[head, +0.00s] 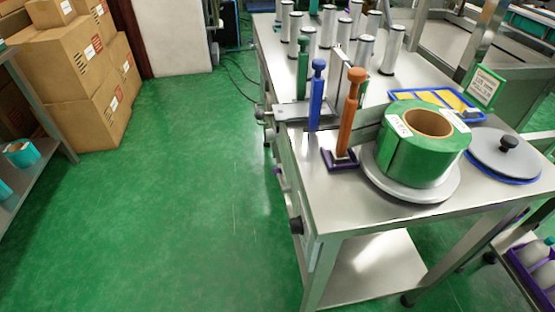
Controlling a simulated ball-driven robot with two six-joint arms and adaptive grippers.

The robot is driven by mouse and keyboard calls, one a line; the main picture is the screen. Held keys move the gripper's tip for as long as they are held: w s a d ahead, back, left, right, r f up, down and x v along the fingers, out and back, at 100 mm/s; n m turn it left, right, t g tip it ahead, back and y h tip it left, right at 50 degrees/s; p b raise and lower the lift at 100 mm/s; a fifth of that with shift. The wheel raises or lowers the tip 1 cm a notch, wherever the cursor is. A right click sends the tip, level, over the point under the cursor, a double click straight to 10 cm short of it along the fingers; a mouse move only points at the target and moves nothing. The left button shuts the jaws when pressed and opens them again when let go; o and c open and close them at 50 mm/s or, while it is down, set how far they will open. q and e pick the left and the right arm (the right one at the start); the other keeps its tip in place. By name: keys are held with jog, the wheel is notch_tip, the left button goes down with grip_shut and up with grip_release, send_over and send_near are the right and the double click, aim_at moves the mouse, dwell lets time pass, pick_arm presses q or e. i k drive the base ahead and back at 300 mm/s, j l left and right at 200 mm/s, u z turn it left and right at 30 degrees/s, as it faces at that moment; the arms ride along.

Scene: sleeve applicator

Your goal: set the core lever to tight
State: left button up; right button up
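Three upright handles with knobs stand at the left side of the steel table: an orange one (351,115) in a dark purple base, a blue one (316,97) behind it, and a green one (303,68) farther back. I cannot tell which is the core lever, and no tight marking is readable. The orange handle leans slightly and stands just left of a large green roll (401,157) with a brown core (428,122). The roll sits on a round grey plate (440,193). Neither of my grippers is in view.
The steel table (345,205) has several silver cylinders (364,50) at the back. A grey disc with a black knob (508,145), a blue tray (398,94) and a green-framed sign (484,86) are at right. Cardboard boxes (68,60) stand left. The green floor (190,180) between is clear.

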aim_at(276, 171)
jog(key=i+j, duration=0.2)
jog(key=j, duration=0.2)
jog(key=i+j, duration=0.2)
jog(key=j, duration=0.15)
jog(key=i+j, duration=0.2)
jog(key=j, duration=0.2)
